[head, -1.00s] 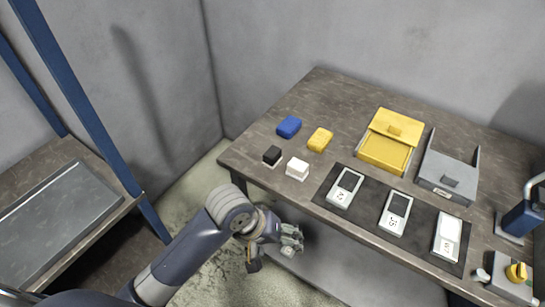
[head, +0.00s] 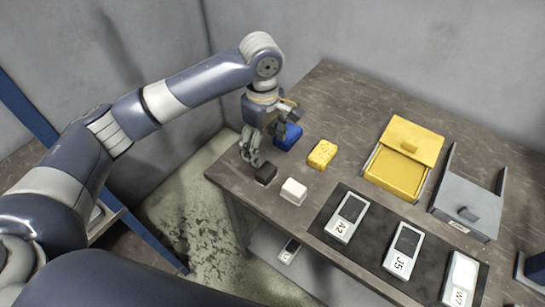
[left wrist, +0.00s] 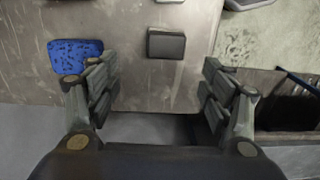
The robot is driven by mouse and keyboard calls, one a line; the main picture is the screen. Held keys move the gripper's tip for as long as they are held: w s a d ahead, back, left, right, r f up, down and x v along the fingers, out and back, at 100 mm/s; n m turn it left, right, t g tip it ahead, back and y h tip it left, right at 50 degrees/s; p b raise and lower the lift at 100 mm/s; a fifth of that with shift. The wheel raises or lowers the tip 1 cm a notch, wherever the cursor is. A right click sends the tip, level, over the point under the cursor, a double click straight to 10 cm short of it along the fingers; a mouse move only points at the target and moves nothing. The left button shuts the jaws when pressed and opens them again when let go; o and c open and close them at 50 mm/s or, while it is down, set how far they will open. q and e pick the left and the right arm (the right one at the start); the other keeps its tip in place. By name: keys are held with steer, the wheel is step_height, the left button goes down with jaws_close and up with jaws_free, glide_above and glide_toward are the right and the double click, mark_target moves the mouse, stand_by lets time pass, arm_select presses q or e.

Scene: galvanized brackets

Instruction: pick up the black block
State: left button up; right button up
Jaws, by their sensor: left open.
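The black block (head: 265,174) lies on the brown table near its left front edge, just left of the white block (head: 293,191). In the left wrist view the black block (left wrist: 166,45) is at upper centre, beyond the fingertips and between their lines. My left gripper (head: 264,140) is over the table's left end, just behind and above the black block. Its fingers are spread and empty, as the left wrist view also shows (left wrist: 158,85). The gripper does not appear to touch the block. My right gripper is in neither view.
A blue sponge (head: 290,137) lies close beside the left gripper, with a yellow sponge (head: 322,154) to its right. A dark mat (head: 375,262) holds labelled devices. A yellow box (head: 397,174) and a grey box (head: 465,217) stand farther right. Grey walls are behind.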

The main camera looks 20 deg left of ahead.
mark_target(266, 170)
arm_select(q)
steer(key=shift+s+a+f, duration=0.1)
steer(key=shift+f, duration=0.3)
steer(key=f, duration=0.1)
steer(key=s+f, duration=0.1)
steer(key=f, duration=0.1)
steer(key=shift+s+f, duration=0.2)
steer(key=shift+f, duration=0.1)
steer(key=f, duration=0.1)
steer(key=f+p, duration=0.1)
steer(key=f, duration=0.2)
steer(key=shift+w+d+f+p, duration=0.15)
steer(key=shift+d+p, duration=0.2)
steer(key=shift+f, duration=0.6)
steer(key=shift+c, duration=1.4)
steer(key=c, duration=0.9)
steer(key=shift+c, duration=0.3)
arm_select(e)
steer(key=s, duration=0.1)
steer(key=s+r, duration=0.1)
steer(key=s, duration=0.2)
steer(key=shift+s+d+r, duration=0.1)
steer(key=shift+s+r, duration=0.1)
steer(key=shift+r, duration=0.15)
